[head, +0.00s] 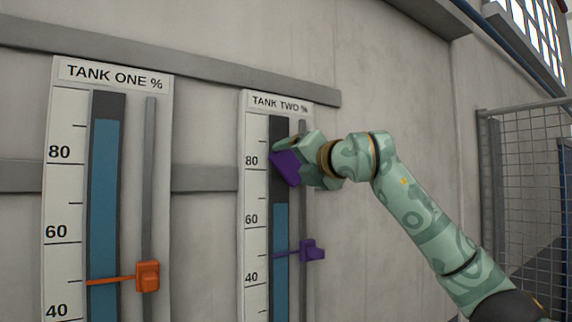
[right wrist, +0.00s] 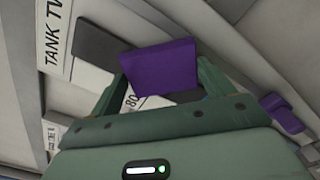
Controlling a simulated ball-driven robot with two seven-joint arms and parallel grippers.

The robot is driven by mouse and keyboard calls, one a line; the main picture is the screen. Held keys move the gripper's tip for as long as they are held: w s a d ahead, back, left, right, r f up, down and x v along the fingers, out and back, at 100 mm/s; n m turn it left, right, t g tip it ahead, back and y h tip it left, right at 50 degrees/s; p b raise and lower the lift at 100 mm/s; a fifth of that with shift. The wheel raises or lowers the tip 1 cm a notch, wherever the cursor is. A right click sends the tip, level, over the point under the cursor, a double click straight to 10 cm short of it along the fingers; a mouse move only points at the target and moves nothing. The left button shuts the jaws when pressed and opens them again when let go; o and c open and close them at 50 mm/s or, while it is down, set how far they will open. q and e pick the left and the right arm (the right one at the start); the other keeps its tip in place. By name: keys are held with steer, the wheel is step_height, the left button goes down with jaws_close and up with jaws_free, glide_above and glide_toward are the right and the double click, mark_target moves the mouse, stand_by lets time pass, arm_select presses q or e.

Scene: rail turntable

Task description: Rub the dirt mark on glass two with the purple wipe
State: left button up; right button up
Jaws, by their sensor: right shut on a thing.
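The purple wipe (head: 286,168) is a flat block between the fingers of my right gripper (head: 296,160), which is shut on it. In the right wrist view the wipe (right wrist: 160,68) sits between the two green fingers (right wrist: 165,80). It overlaps the dark upper part of glass two (head: 279,130), near the 80 mark, above the blue fill. I cannot tell whether it touches the glass. Part of glass two (right wrist: 98,45) also shows beside the wipe in the wrist view. I see no dirt mark; the wipe and gripper hide part of the glass. My left gripper is out of view.
The tank two panel (head: 255,205) has a purple pointer (head: 312,250) on its rail, between 40 and 60. The tank one panel (head: 62,190) is at left, with an orange pointer (head: 148,276). A mesh fence (head: 530,190) stands at right.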

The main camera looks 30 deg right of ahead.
mark_target(272, 135)
steer(key=shift+d, duration=0.2)
step_height(272, 135, up, 2)
steer(key=shift+w+a+r+p, duration=0.1)
steer(key=shift+p, duration=0.55)
steer(key=a+r, duration=0.2)
steer(key=a, duration=0.2)
steer(key=shift+s+r, duration=0.3)
steer(key=shift+r, duration=0.7)
steer(key=d, duration=0.4)
steer(key=shift+w+d, duration=0.1)
steer(key=shift+w, duration=0.2)
